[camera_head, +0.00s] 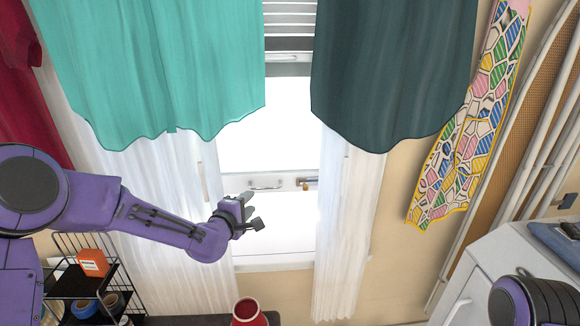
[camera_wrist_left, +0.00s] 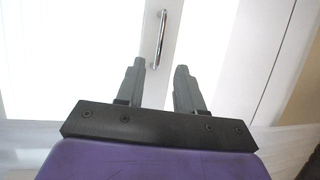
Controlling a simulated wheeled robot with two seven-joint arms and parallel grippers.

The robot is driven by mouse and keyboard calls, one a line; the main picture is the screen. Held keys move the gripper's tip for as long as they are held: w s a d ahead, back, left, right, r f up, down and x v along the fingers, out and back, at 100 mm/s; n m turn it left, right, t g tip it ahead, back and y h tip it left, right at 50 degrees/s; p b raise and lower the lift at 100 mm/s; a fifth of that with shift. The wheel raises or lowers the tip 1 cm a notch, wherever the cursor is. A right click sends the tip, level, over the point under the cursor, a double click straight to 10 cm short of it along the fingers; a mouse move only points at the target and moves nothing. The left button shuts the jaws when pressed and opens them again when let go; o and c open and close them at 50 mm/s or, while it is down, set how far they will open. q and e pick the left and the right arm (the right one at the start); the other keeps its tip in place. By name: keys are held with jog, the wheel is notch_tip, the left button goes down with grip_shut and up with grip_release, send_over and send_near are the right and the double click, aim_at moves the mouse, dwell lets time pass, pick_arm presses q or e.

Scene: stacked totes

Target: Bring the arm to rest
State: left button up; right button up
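My left arm is purple and reaches in from the left in the head view, bent at the elbow. Its dark left gripper (camera_head: 256,212) hangs in the air in front of the bright window. In the left wrist view the two grey fingers of this gripper (camera_wrist_left: 160,78) stand apart with nothing between them. A metal window handle shows behind the gap. My right gripper is out of view; only a purple and black part of my right arm shows at the lower right of the head view.
A teal garment (camera_head: 160,70) and a dark green garment (camera_head: 395,70) hang above. A black wire rack (camera_head: 125,285) with an orange box (camera_head: 93,263) stands at lower left. A red pot (camera_head: 248,314) is at the bottom. A white appliance (camera_head: 480,270) stands at right.

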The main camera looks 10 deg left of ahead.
pick_arm(q)
jog(key=s+a+f+m+g+y, duration=0.3)
jog(key=s+f+m+g, duration=0.3)
jog(key=s+f, duration=1.25)
jog(key=s+a+f+m+g, duration=0.1)
jog(key=s+f+g, duration=0.1)
jog(key=s+f, duration=0.3)
jog(key=s+a+f+m+g+y, duration=0.1)
jog(key=s+f, duration=0.4)
jog(key=s, duration=0.7)
jog(key=s+a+f+m+g+y, duration=0.1)
jog(key=s+f+m+g, duration=0.1)
jog(key=s, duration=0.7)
notch_tip(320, 180, down, 3)
jog(key=shift+r+m+g, duration=0.1)
jog(key=shift+m+g, duration=0.2)
jog(key=shift+g, duration=0.4)
